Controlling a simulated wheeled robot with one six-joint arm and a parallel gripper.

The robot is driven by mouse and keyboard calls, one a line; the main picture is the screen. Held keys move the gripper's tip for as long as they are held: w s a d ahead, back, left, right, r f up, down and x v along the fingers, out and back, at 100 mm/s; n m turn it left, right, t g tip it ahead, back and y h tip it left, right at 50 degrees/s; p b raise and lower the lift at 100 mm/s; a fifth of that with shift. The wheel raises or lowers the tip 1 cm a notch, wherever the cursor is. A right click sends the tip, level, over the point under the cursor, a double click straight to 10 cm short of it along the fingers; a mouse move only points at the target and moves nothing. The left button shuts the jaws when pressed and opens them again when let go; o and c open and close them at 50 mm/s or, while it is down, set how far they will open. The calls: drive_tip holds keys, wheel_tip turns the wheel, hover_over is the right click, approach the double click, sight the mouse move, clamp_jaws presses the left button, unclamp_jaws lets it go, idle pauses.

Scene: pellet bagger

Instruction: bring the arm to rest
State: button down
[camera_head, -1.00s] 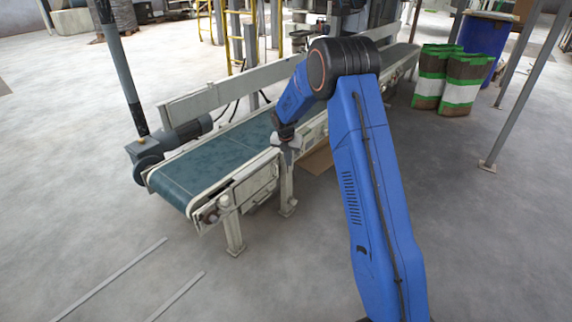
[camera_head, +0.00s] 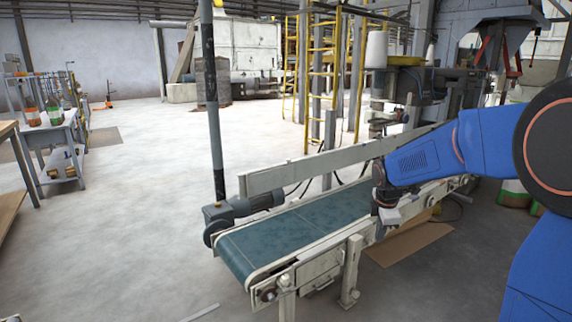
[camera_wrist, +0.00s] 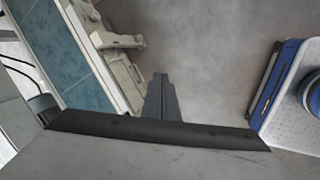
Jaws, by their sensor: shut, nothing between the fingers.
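My gripper (camera_head: 388,216) is at the end of my blue arm, at the near side of the conveyor in the head view. From there I cannot tell its exact gap to the conveyor frame. In the wrist view the dark fingers (camera_wrist: 161,97) are together with nothing between them, pointing down past the conveyor's side toward bare floor. The conveyor (camera_head: 300,232) has a teal belt and a pale frame; its belt also shows at the left of the wrist view (camera_wrist: 58,52).
A flat brown cardboard piece (camera_head: 410,243) lies on the floor beside the conveyor. A dark post (camera_head: 211,100) stands at its near end. A yellow ladder (camera_head: 322,60) stands behind. A shelf cart (camera_head: 60,150) is at far left. Floor on the left is open.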

drive_tip(key=s+r+m, duration=0.4)
drive_tip(key=s+m, duration=0.1)
drive_tip(key=s, duration=0.5)
drive_tip(key=s+r+m, duration=0.3)
drive_tip(key=s+m, duration=0.1)
drive_tip(key=s, duration=0.7)
drive_tip(key=s+f+m, duration=0.1)
drive_tip(key=s+m, duration=0.3)
drive_tip(key=s, duration=0.4)
drive_tip(key=s+a+f+m+t+y, duration=0.1)
drive_tip(key=s+m, duration=0.3)
drive_tip(key=s, duration=0.5)
drive_tip(key=shift+a+f+m+t, duration=0.25)
drive_tip(key=shift+f+m+t, duration=0.05)
drive_tip(key=shift+f+m, duration=0.1)
drive_tip(key=shift+s, duration=0.1)
